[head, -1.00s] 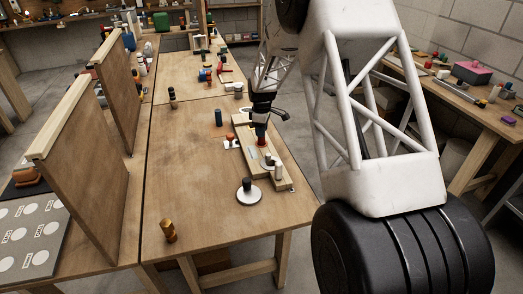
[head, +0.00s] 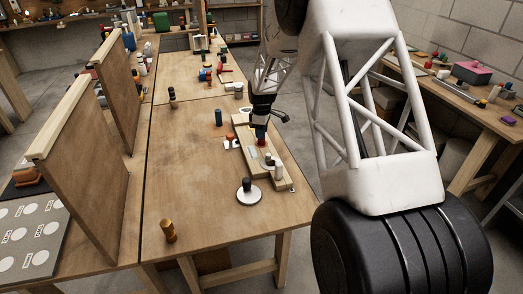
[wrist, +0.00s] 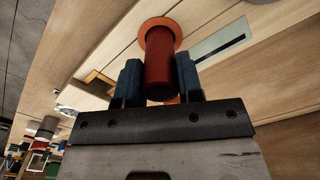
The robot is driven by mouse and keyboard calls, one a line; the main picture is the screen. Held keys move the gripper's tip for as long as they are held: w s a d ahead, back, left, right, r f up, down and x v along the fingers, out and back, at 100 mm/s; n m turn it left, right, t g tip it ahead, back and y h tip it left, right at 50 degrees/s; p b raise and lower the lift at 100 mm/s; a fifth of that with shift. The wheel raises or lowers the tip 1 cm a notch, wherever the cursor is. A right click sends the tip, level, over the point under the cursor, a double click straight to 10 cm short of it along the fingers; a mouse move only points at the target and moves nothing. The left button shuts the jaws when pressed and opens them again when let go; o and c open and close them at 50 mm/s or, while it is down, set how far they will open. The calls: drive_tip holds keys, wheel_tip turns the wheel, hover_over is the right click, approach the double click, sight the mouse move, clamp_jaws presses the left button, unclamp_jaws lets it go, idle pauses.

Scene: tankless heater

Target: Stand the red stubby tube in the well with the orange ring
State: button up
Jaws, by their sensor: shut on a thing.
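The red stubby tube (wrist: 159,62) is held between the two blue fingers of my gripper (wrist: 159,80) in the wrist view. Its far end meets the orange ring (wrist: 177,32) on the wooden block (wrist: 115,55), and the ring shows around that end. I cannot tell how deep the tube sits in the well. In the head view my gripper (head: 262,131) points straight down over the wooden block (head: 242,131). The tube looks upright there, but the fingers hide most of it.
Grey cylinders (head: 278,171) stand at the near end of the block. A white disc with a black knob (head: 246,191) lies nearby on the table. A dark blue cylinder (head: 218,118) and an orange one (head: 168,230) stand to the left. The table's left middle is clear.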

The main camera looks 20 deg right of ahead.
drive_tip(key=shift+f, duration=1.3)
idle(1.9)
drive_tip(key=o, duration=1.1)
drive_tip(key=shift+r, duration=0.2)
drive_tip(key=shift+r, duration=3.75)
